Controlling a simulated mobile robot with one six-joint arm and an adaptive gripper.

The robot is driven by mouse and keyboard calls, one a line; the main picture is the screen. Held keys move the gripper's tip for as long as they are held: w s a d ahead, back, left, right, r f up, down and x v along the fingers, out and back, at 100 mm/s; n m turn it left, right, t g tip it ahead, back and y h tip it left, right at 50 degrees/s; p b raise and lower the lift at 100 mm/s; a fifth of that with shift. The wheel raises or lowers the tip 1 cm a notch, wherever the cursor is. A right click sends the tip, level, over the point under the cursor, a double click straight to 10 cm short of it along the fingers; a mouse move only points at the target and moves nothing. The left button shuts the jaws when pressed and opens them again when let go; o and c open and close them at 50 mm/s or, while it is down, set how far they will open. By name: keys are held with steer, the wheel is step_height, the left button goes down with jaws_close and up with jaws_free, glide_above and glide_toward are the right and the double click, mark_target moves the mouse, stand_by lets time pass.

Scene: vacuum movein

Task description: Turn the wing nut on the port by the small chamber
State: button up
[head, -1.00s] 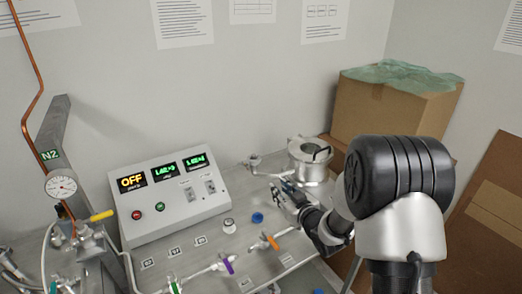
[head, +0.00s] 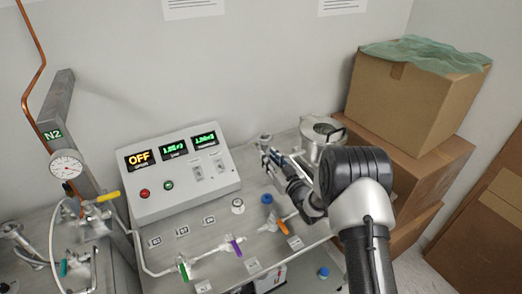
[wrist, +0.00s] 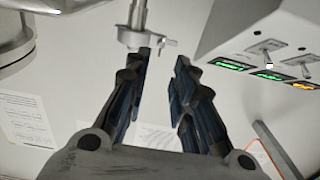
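The small chamber (head: 322,148) is a round metal vessel at the back right of the bench in the head view. Its port (head: 265,138) reaches out to the left. In the wrist view the port's clamp (wrist: 131,39) is near the top centre, with the small wing nut (wrist: 164,42) sticking out to its right. My gripper (wrist: 164,60) is open and empty, its dark fingers spread just short of the clamp. The wing nut appears between or just beyond the fingertips; contact cannot be told. In the head view my gripper (head: 268,156) is beside the port, and it hides part of it.
A grey control box (head: 180,172) with lit displays stands left of my gripper. Cardboard boxes (head: 410,105) are stacked at the right, behind my arm.

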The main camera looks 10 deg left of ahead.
mark_target(257, 145)
steer(key=b+x, duration=0.1)
steer(key=x, duration=0.6)
steer(key=shift+c, duration=0.5)
jaws_close()
